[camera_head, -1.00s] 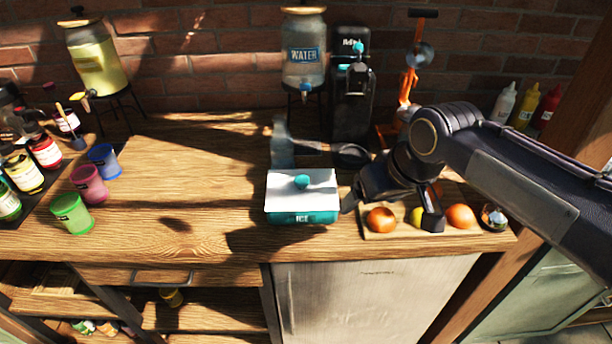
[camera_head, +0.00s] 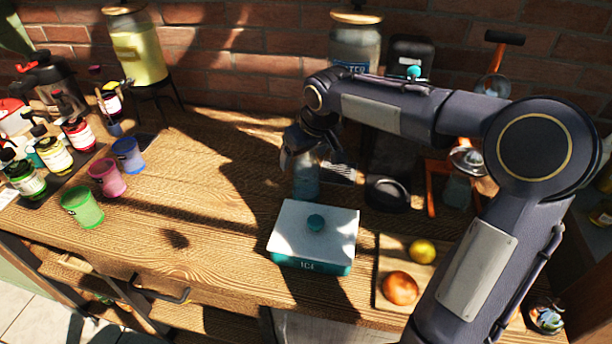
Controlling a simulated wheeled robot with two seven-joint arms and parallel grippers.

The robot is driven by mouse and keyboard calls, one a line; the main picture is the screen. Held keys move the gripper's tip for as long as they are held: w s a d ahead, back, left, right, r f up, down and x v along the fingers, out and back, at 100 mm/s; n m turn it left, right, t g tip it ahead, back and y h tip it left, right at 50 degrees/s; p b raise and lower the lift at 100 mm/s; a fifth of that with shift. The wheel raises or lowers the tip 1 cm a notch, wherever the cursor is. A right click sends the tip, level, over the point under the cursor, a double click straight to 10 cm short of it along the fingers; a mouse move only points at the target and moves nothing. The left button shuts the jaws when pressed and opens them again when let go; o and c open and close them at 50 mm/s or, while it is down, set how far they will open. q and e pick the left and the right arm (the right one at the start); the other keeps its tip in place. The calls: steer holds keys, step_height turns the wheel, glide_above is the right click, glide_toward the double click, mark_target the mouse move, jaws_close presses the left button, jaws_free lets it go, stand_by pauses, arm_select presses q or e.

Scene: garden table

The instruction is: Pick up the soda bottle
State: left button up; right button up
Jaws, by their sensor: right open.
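The soda bottle (camera_head: 306,183) is a clear, bluish bottle standing upright on the wooden table behind the ice box. My right gripper (camera_head: 290,158) is at the upper left side of the bottle, pointing down, with its arm reaching in from the right. It is open. The gripper and wrist hide the bottle's top, and I cannot tell whether a finger touches it. My left gripper is not in view.
A white-lidded teal ice box (camera_head: 314,237) stands just in front of the bottle. A board holds an orange (camera_head: 400,288) and a lemon (camera_head: 422,251). Coloured cups (camera_head: 108,177) stand left. The table's middle left is clear.

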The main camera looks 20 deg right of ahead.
steer(key=shift+f, duration=0.1)
steer(key=shift+f, duration=0.1)
jaws_close()
stand_by(0.5)
